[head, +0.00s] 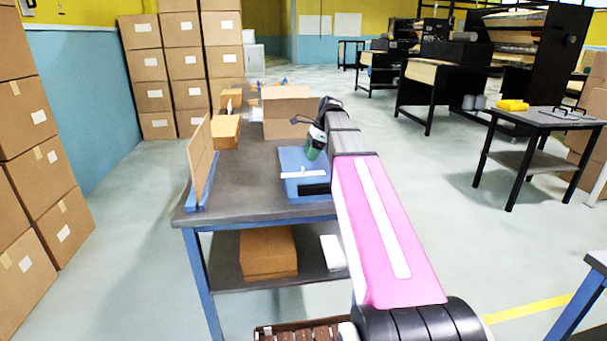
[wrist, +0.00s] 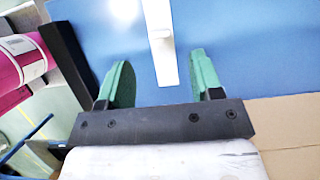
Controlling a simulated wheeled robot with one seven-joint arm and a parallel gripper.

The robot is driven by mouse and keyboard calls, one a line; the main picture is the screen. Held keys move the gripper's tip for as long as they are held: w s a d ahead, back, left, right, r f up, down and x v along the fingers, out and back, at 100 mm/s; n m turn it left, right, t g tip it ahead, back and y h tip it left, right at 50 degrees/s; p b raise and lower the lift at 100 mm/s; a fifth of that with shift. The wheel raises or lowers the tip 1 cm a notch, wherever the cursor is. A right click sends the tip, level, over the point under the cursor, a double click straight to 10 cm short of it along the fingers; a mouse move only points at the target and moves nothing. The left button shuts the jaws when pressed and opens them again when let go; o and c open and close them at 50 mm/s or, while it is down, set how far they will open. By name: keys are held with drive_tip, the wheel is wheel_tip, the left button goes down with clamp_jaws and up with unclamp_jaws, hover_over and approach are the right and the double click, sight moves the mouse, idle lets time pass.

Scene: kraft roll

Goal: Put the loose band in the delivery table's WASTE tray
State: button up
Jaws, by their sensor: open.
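My gripper (head: 314,150) is over the work table, above a blue flat surface (head: 293,160) that could be a mat or a shallow tray. In the wrist view its green fingers (wrist: 160,72) are apart, with nothing held. A narrow white strip (wrist: 161,40) lies on the blue surface, its near end in line with the gap between the fingers. It also shows in the head view (head: 300,175). It may be the loose band; I cannot tell. I see no readable WASTE label.
A black block (head: 315,189) sits at the blue surface's front edge. An open carton (head: 288,112) stands behind, and an upright cardboard sheet (head: 200,160) is at the table's left. Boxes are stacked at left. Another table (head: 545,120) with yellow items stands at right. Floor between is clear.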

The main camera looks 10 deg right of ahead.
sight(305, 174)
drive_tip(key=shift+x, duration=3.2)
drive_tip(key=c, duration=1)
drive_tip(key=shift+c, duration=0.3)
